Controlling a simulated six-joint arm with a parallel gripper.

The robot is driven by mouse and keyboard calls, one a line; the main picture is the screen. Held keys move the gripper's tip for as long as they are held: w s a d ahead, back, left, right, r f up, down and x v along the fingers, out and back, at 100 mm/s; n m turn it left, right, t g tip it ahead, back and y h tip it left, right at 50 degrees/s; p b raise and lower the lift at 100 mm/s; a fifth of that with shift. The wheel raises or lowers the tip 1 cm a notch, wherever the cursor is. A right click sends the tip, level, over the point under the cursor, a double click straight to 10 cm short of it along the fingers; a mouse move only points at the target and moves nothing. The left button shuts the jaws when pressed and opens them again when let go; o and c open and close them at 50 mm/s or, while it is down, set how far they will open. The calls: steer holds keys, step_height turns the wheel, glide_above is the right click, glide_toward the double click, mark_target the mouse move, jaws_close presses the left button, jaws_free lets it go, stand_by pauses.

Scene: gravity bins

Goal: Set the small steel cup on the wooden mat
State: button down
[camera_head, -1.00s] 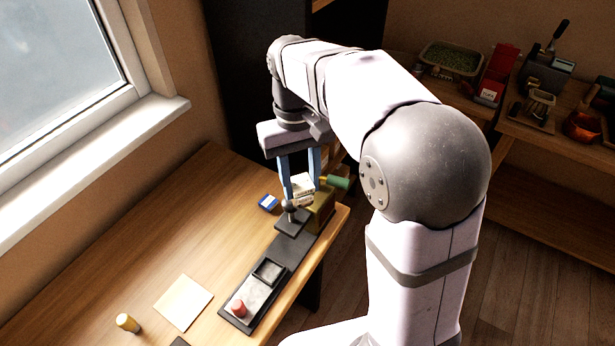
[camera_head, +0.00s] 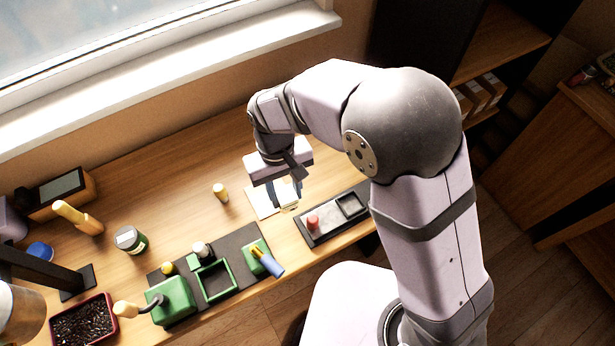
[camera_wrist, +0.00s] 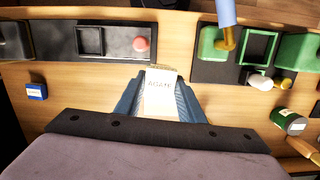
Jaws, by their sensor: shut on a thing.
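My gripper (camera_head: 285,188) is shut on a small white box (camera_head: 288,200). In the wrist view the box (camera_wrist: 161,80) sits between the two blue fingers and has dark lettering on its face. The gripper holds it above the table, near a pale square mat (camera_head: 261,206). The gripper and box hide part of this square, and I cannot tell if it is wood. I cannot make out a small steel cup for certain. A shiny cylinder (camera_head: 20,312) is cut off at the lower left edge of the head view.
A dark tray (camera_head: 326,232) with a red piece (camera_head: 313,222) lies right of the pale square. A yellow peg (camera_head: 220,192) stands to its left. A dark mat (camera_head: 238,284) with green holders lies in front. A small blue box (camera_wrist: 37,91) shows in the wrist view.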

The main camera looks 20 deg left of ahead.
steer(key=w+a+f+m+y, duration=0.1)
steer(key=w+a+m, duration=0.4)
steer(key=a+m, duration=0.2)
steer(key=shift+f+m, duration=0.4)
steer(key=shift+m, duration=0.1)
steer(key=shift+s+a, duration=0.1)
steer(key=shift+f+b, duration=1.65)
steer(key=shift+f, duration=1.35)
steer(key=shift+f, duration=0.5)
steer(key=c, duration=1.1)
jaws_free()
steer(key=shift+b, duration=0.3)
